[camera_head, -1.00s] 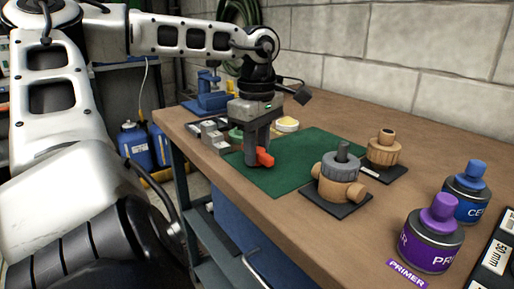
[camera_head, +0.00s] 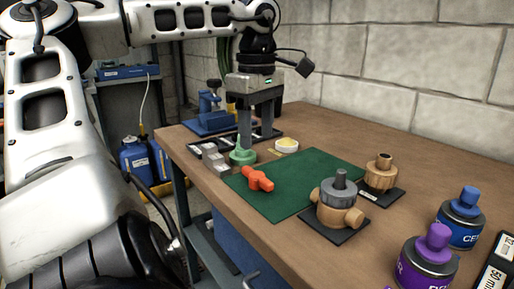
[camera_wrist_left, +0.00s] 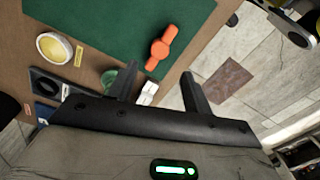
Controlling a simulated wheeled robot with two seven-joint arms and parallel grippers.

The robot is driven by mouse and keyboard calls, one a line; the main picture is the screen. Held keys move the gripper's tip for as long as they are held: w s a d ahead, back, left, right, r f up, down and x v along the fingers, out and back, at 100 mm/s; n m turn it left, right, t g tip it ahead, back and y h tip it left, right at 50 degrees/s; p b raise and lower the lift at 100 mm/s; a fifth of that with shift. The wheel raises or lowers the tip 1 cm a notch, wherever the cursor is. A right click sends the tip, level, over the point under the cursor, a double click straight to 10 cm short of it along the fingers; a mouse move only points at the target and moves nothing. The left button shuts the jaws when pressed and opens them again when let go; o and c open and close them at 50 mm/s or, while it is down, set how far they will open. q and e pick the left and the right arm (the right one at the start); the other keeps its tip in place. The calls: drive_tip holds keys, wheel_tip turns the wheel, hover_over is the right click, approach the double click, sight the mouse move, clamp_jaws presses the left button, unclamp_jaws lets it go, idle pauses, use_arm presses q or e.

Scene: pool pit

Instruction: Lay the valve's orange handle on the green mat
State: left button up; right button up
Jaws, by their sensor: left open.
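The orange handle (camera_head: 257,179) lies on the green mat (camera_head: 300,190), near its left edge; it also shows in the left wrist view (camera_wrist_left: 162,46). My left gripper (camera_head: 260,138) is open and empty, raised above the bench behind the handle and apart from it. In the left wrist view its two fingers (camera_wrist_left: 158,74) stand apart with nothing gripped. The valve (camera_head: 339,203), with a grey top, bare stem and tan body, stands on a black plate at the mat's right front corner. My right gripper is not in view.
A second tan fitting (camera_head: 383,173) stands on a black plate behind the valve. A green piece (camera_head: 242,156), grey blocks (camera_head: 214,159) and a yellow-filled dish (camera_head: 287,144) sit near my left gripper. Blue (camera_head: 461,218) and purple (camera_head: 428,257) cans stand front right. The mat's middle is clear.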

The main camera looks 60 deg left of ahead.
use_arm(q)
drive_tip(key=shift+r, duration=1.5)
drive_tip(key=shift+p, duration=0.3)
